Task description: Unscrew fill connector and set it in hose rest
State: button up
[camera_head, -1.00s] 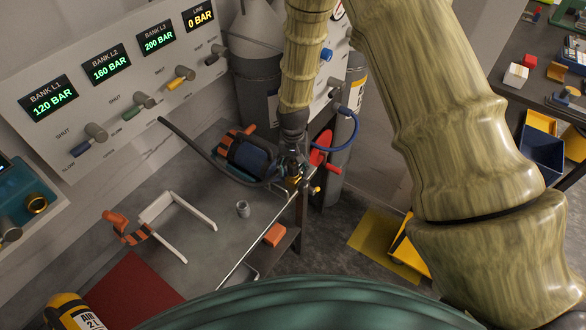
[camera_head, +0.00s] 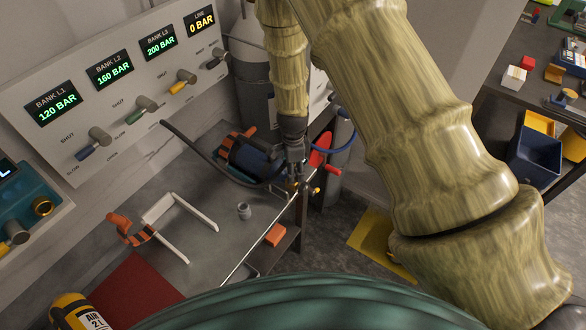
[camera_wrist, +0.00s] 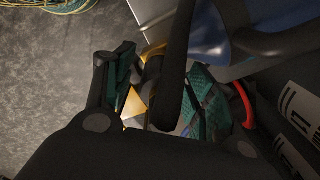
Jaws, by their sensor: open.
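My gripper (camera_head: 295,182) is over the bench's right edge, beside the blue cylinder (camera_head: 247,155). The black hose (camera_head: 190,143) runs from the panel down to the gripper, and a black curved part, apparently the hose, crosses between the fingers in the wrist view (camera_wrist: 176,75). I cannot tell whether either finger touches the fitting. In the head view the gripper mostly hides it. A small grey cup (camera_head: 244,211) stands on the bench; I cannot tell which object is the hose rest.
A white U-shaped bracket (camera_head: 166,207) and an orange-black item (camera_head: 128,229) are on the bench (camera_head: 215,245). The panel (camera_head: 125,95) with several valves stands behind; LINE reads 0 BAR. A red handwheel (camera_head: 320,150) is right of my gripper. Bare bench lies around the cup.

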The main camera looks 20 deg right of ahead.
jog(key=m, duration=0.5)
jog(key=shift+m, duration=0.4)
jog(key=m, duration=0.6)
jog(key=shift+m, duration=0.4)
